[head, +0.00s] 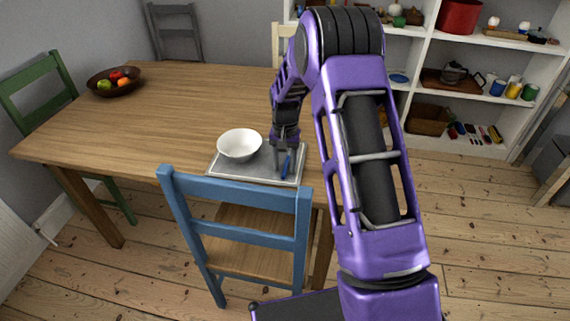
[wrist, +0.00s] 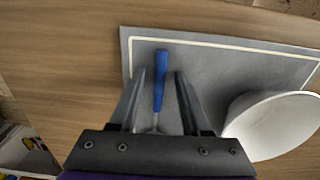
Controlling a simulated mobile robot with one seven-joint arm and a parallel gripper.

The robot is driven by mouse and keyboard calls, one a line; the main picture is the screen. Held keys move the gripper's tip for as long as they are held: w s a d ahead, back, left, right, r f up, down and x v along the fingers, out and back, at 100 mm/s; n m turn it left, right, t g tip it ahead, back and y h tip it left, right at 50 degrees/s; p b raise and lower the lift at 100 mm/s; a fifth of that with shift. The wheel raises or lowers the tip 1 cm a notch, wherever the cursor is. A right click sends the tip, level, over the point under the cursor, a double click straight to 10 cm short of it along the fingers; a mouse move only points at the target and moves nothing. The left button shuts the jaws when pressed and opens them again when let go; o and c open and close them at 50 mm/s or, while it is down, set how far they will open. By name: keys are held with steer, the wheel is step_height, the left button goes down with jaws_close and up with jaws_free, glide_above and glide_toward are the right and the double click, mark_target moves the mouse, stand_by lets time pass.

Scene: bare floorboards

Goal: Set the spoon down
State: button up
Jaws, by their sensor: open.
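The spoon has a blue handle (wrist: 160,80) and lies on a grey placemat (wrist: 215,60) with a pale border line. In the wrist view its handle is between my gripper's fingers (wrist: 158,85), with a gap on each side. Its bowl end is hidden by the gripper's base. In the head view the blue handle (head: 286,166) shows beside the fingers near the mat's right side. My gripper (head: 284,160) is open and low over the mat. A white bowl (head: 239,145) stands on the mat left of the spoon; it also shows in the wrist view (wrist: 280,120).
The wooden table (head: 150,100) is mostly clear. A dark fruit bowl (head: 113,86) sits at its far left. A blue chair (head: 240,220) stands at the table's near edge, close to the mat. White shelves (head: 420,85) with crockery stand at the back right.

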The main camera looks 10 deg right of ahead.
step_height(320, 180, up, 12)
steer(key=p, duration=0.1)
steer(key=shift+r+p, duration=0.2)
steer(key=shift+p, duration=0.1)
stand_by(0.4)
